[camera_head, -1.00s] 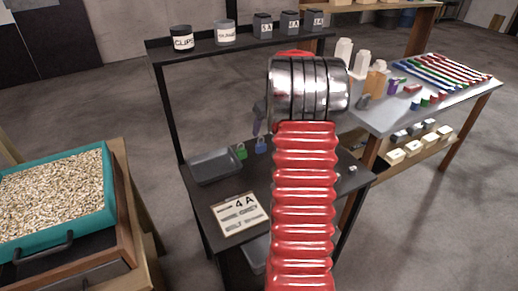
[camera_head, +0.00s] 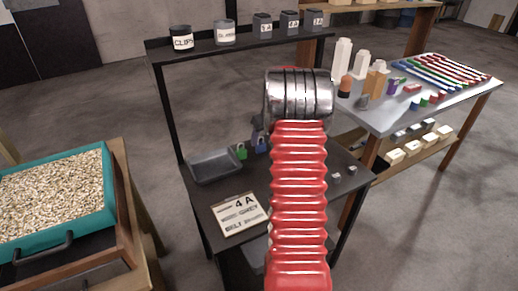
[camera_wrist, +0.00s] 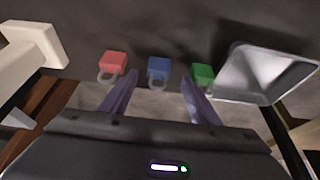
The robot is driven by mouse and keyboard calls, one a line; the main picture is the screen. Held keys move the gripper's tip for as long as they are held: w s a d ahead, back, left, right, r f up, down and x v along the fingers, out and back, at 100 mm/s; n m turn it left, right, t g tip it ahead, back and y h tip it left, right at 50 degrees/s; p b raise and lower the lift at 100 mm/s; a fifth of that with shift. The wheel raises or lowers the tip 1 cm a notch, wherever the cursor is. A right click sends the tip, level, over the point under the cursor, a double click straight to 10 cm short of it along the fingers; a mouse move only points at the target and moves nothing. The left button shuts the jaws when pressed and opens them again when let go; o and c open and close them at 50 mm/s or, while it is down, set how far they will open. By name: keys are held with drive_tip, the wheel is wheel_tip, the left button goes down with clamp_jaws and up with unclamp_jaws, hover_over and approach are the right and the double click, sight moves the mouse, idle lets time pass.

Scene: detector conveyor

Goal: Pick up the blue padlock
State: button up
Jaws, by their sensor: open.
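The blue padlock (camera_wrist: 158,68) is in the upper middle of the wrist view, body above and shackle below, between a red padlock (camera_wrist: 113,64) on the left and a green padlock (camera_wrist: 203,74) on the right. My gripper (camera_wrist: 157,88) is open and empty. Its two fingers point toward the blue padlock, one to each side of its line. I cannot tell whether they reach around it. In the head view the blue padlock (camera_head: 261,146) is on the dark workbench, partly hidden by my gripper, beside the green padlock (camera_head: 241,152). My arm hides the red one there.
A grey tray (camera_head: 214,178) lies left of the green padlock, and in the wrist view the tray (camera_wrist: 262,75) is on the right. A shelf (camera_head: 240,45) with labelled containers stands above the bench's back. A 4A sign (camera_head: 238,214) lies in front.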

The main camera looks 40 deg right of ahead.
sight(261, 145)
drive_tip(key=shift+w+d+f, duration=0.1)
drive_tip(key=shift+w+f, duration=0.15)
drive_tip(key=shift+f, duration=0.45)
drive_tip(key=shift+x, duration=2.65)
drive_tip(key=shift+d, duration=0.1)
drive_tip(key=shift+c, duration=0.4)
drive_tip(key=c, duration=1.1)
